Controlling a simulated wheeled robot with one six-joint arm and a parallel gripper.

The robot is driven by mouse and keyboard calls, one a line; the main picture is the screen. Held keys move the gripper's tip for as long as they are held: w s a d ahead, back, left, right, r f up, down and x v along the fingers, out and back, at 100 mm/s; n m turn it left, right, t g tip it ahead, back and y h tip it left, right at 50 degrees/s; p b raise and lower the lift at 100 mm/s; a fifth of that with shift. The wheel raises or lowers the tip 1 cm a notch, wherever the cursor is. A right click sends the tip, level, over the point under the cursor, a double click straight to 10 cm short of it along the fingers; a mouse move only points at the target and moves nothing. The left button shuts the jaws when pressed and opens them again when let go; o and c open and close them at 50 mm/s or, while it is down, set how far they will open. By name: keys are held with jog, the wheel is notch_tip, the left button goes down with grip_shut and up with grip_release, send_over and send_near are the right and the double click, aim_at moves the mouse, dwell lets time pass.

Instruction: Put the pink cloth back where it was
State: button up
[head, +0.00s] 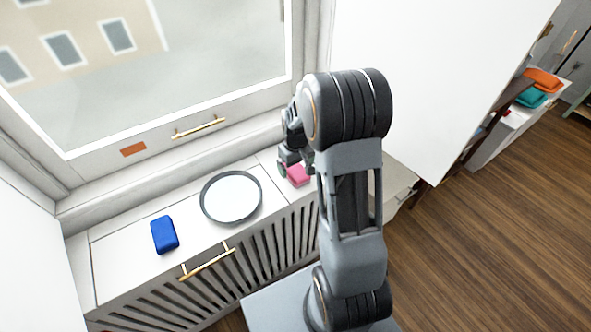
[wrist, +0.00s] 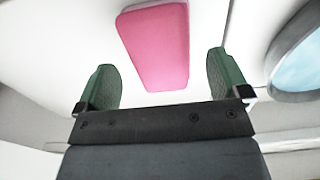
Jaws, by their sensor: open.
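The pink cloth (head: 298,176) is a small folded block lying on the white windowsill ledge, right of the round tray. My gripper (head: 288,166) is just beside the cloth in the head view. In the wrist view my gripper (wrist: 167,82) has its two green finger pads wide apart with nothing between them. My arm hides part of the ledge to the right of the cloth.
A round dark-rimmed tray (head: 204,208) stands left of the cloth; its rim (wrist: 277,50) shows at the right of the wrist view. A blue cloth (head: 165,235) lies farther left. The window (head: 200,127) rises behind. Orange (head: 541,79) and teal (head: 531,98) cloths lie far right.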

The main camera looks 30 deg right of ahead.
aim_at(296, 170)
notch_tip(296, 170, up, 9)
jog(key=s+a+r+t, duration=0.1)
jog(key=s+a+r, duration=0.2)
jog(key=s+a, duration=0.2)
jog(key=s+a+r+m+t, duration=0.1)
jog(key=s+a+r+t, duration=0.1)
jog(key=s, duration=0.8)
jog(key=a+r, duration=0.1)
jog(key=a, duration=0.1)
jog(key=shift+s+a+p, duration=0.35)
jog(key=shift+s+a, duration=0.05)
notch_tip(296, 170, up, 7)
jog(key=p, duration=0.6)
